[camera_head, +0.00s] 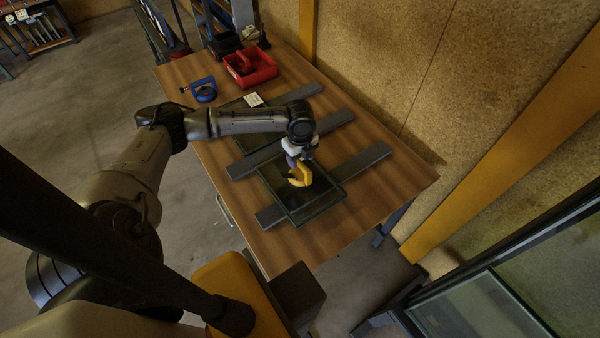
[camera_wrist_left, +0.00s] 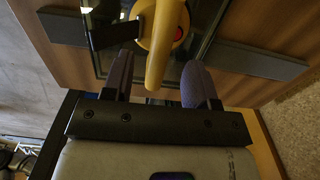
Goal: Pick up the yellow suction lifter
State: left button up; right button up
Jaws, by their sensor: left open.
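The yellow suction lifter (camera_head: 300,174) stands on a dark glass pane (camera_head: 325,204) on the wooden table, in the head view. In the left wrist view the lifter (camera_wrist_left: 157,45) shows a yellow handle with a red button, and its handle reaches between my fingers. My left gripper (camera_head: 296,160) is right at the lifter, pointing down to it. In the left wrist view the left gripper (camera_wrist_left: 155,82) is open, one finger on each side of the yellow handle, with a gap visible on the right side. My right gripper is not in view.
Grey bars (camera_head: 365,160) lie across the wooden table (camera_head: 400,186) under the glass. A chipboard wall (camera_head: 385,60) stands along the table's right side.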

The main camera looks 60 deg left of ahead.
aim_at(300, 162)
pick_arm(q)
notch_tip(300, 162, down, 4)
jog(key=shift+r, duration=0.25)
jog(key=shift+c, duration=0.2)
grip_shut()
jog(key=shift+r, duration=0.1)
